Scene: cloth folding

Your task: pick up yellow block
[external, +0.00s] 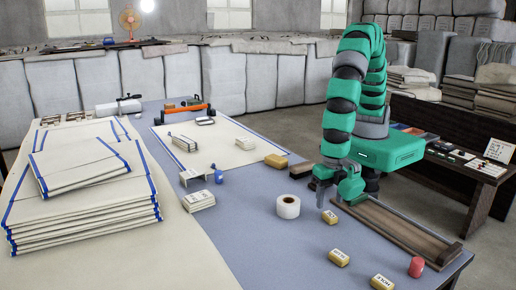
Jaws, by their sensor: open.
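Several yellow blocks lie on the blue-grey table (255,232). One yellow block (329,217) is close to my gripper, a little below and beside it. Another yellow block (339,257) with dark lettering lies nearer the front, and a third yellow block (382,283) sits at the bottom edge of the view. A plain yellow block (276,160) lies farther back. My gripper (331,198) points down, open and empty, just above the table. Whether its fingertips touch the near block cannot be told.
A white tape roll (288,207) stands left of my gripper. A wooden tray (400,232) lies to the right, with a red cylinder (416,267) near its front end. Stacked folded cloths (85,190) fill the left. The table's front middle is clear.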

